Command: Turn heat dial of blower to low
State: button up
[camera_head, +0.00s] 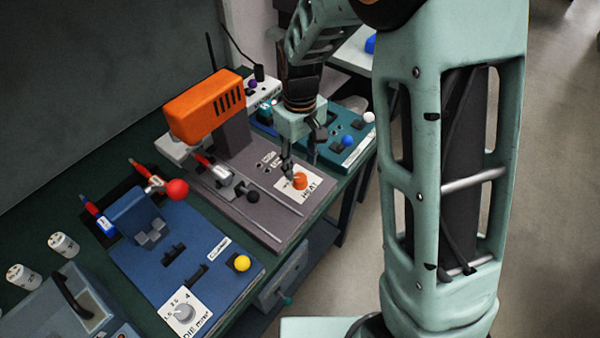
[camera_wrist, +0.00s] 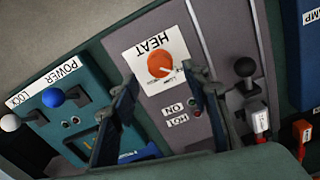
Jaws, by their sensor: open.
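The heat dial (camera_head: 300,181) is an orange round knob on a white plate marked HEAT, on the grey base of the blower (camera_head: 203,105), which has an orange housing. In the wrist view the heat dial (camera_wrist: 160,64) lies just beyond and between my fingertips, with a light mark on it; the small lettering around it is too blurred to read. My gripper (camera_head: 299,168) points down above the plate, close to the dial. In the wrist view my gripper (camera_wrist: 160,80) has its two dark fingers spread apart with nothing between them. I cannot tell whether a finger touches the knob.
A blue machine (camera_head: 190,245) with a yellow knob and a red ball stands left of the blower. A teal box (camera_head: 345,158) with blue and white knobs stands to its right. A black-knobbed lever (camera_head: 252,195) sits left of the dial.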

aim_at(300, 177)
notch_tip(300, 177, down, 5)
jog(key=shift+f, duration=0.15)
jog(key=c, duration=1.2)
